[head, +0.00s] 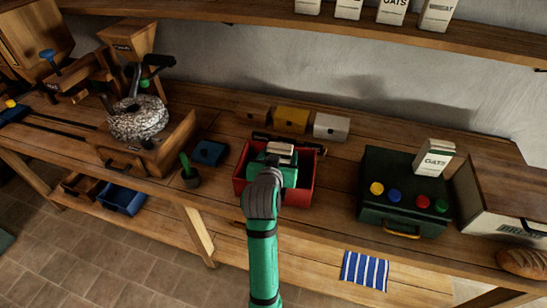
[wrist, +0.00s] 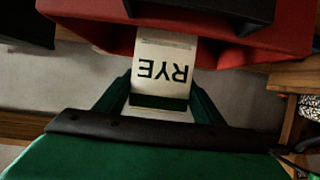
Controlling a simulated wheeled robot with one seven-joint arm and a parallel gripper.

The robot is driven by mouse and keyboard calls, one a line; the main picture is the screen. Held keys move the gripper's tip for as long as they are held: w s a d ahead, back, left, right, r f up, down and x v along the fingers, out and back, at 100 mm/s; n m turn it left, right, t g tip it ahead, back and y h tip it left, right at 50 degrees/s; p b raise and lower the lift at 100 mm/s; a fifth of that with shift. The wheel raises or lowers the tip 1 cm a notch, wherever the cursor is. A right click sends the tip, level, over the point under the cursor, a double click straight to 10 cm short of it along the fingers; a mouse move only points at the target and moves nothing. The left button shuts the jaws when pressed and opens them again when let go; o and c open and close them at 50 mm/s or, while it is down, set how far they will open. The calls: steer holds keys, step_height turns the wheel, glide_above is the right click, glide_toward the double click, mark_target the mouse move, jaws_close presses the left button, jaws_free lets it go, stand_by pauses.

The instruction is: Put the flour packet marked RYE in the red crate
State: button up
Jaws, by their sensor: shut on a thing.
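The flour packet marked RYE (wrist: 163,65) is pale with dark letters, which read upside down in the wrist view. My green gripper (wrist: 160,103) is shut on it, with one finger at each side. In the head view the packet (head: 280,150) shows as a small pale block beyond my gripper (head: 275,161), over the red crate (head: 306,184). The red crate (wrist: 100,28) fills the top of the wrist view around the packet. I cannot tell how far the packet is above the crate floor. My gripper and wrist hide part of the crate.
A dark green case (head: 378,212) with coloured knobs and an OATS packet (head: 434,158) are to the right.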

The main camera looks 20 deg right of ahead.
steer(key=shift+w+a+f, duration=0.1)
steer(key=shift+w+f, duration=0.55)
steer(key=shift+f, duration=0.15)
steer(key=shift+w+f, duration=0.15)
steer(key=shift+f, duration=0.45)
steer(key=shift+w+f, duration=0.15)
steer(key=shift+f, duration=0.4)
steer(key=shift+s+f, duration=0.1)
steer(key=shift+f, duration=0.4)
steer(key=shift+f, duration=0.1)
steer(key=o, duration=1.4)
steer(key=shift+f, duration=0.1)
steer(key=shift+r, duration=0.2)
steer(key=v, duration=1.2)
steer(key=shift+a, duration=0.1)
